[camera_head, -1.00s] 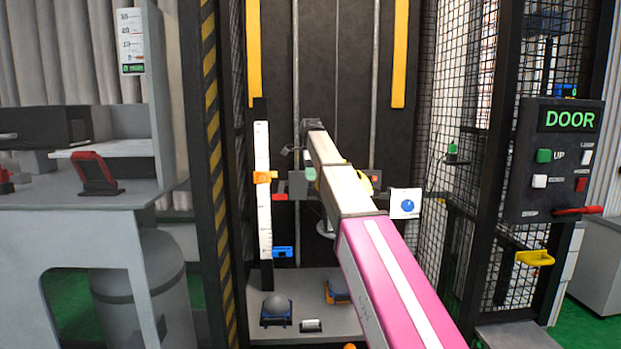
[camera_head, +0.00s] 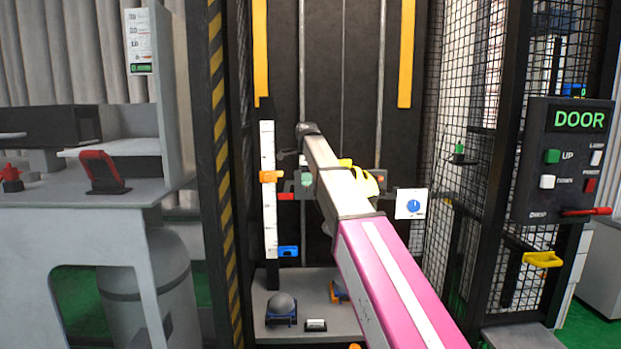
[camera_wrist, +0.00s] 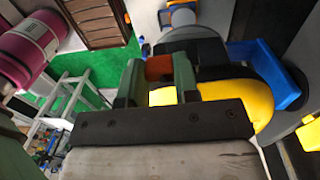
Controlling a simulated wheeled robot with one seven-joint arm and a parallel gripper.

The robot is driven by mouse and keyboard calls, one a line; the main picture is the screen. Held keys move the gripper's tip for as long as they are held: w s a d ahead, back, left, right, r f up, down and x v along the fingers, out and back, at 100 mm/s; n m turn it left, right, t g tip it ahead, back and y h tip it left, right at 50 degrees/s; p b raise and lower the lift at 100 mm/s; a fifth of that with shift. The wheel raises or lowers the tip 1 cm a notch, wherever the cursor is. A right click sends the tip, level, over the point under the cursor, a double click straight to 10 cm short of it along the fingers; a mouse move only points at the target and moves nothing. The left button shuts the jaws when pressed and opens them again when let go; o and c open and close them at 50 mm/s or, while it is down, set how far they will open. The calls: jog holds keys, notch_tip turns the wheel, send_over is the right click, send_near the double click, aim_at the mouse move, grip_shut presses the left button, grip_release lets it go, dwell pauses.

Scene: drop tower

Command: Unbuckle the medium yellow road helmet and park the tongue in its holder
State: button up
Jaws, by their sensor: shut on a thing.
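The yellow helmet (camera_head: 362,181) shows partly in the head view, behind my arm at the drop carriage. In the wrist view, its curved yellow shell (camera_wrist: 250,105) lies right of my fingers, next to a black part. My gripper (camera_wrist: 158,80) has two green-padded fingers closed on a small orange-red piece (camera_wrist: 159,68); I cannot tell for sure that it is the buckle tongue. A yellow patch shows just below it, between the fingers. The strap, the rest of the buckle and the tongue holder cannot be made out. My arm hides much of the helmet in the head view.
A blue bracket (camera_wrist: 268,75) stands close right of the helmet in the wrist view. The scale post (camera_head: 268,190) stands left of my arm and the mesh cage wall (camera_head: 447,130) right. The door panel (camera_head: 566,160) is farther right. A grey dome (camera_head: 282,308) sits on the tower base.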

jog(key=shift+s+a+f, duration=0.15)
jog(key=shift+s+a, duration=0.05)
jog(key=shift+s+d+f, duration=1.35)
jog(key=shift+s+f, duration=2.4)
jog(key=shift+s, duration=1.35)
jog(key=shift+s+d, duration=1.6)
jog(key=shift+d, duration=7.8)
jog(key=w+d, duration=0.2)
jog(key=d, duration=0.4)
jog(key=w+d+r, duration=0.1)
jog(key=w+d, duration=0.1)
jog(key=d, duration=0.3)
jog(key=shift+w+d+r, duration=0.25)
jog(key=shift+w+d, duration=0.1)
jog(key=shift+d, duration=0.05)
jog(key=shift+w, duration=0.1)
